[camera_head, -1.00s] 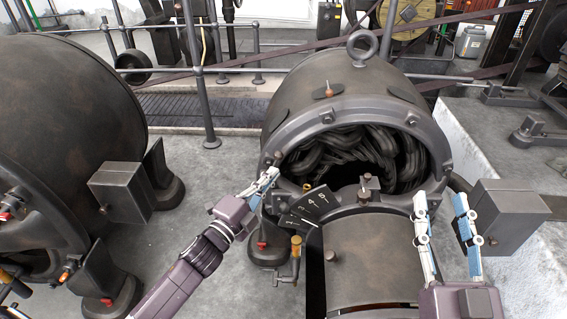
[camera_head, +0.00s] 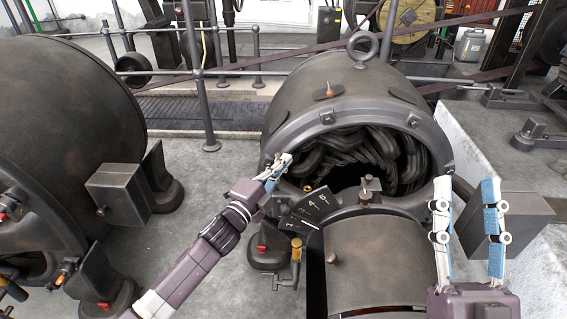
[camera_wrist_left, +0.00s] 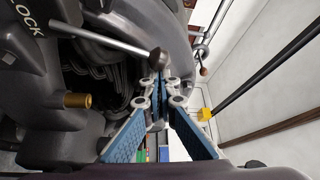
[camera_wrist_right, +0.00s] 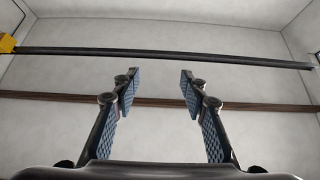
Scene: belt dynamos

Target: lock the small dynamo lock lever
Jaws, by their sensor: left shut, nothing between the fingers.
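The small dynamo (camera_head: 345,100) stands in the middle of the head view, its round opening showing dark coils. In the left wrist view, the lever (camera_wrist_left: 110,40) is a thin metal rod with a round knob (camera_wrist_left: 158,56), beside the word LOCK (camera_wrist_left: 25,18) on dark metal. My left gripper (camera_head: 284,158) is at the left rim of the dynamo's opening. Its fingertips (camera_wrist_left: 160,78) are together and empty, close to the knob; I cannot tell whether they touch it. My right gripper (camera_head: 465,182) is open and empty at the right of the dynamo.
A dial plate with numbers (camera_head: 310,208) and a brass knob (camera_wrist_left: 76,100) are close by my left gripper. A brass-topped handle (camera_head: 296,250) stands below it. A larger dynamo (camera_head: 65,120) fills the left side. A grey box (camera_head: 515,222) is behind my right gripper.

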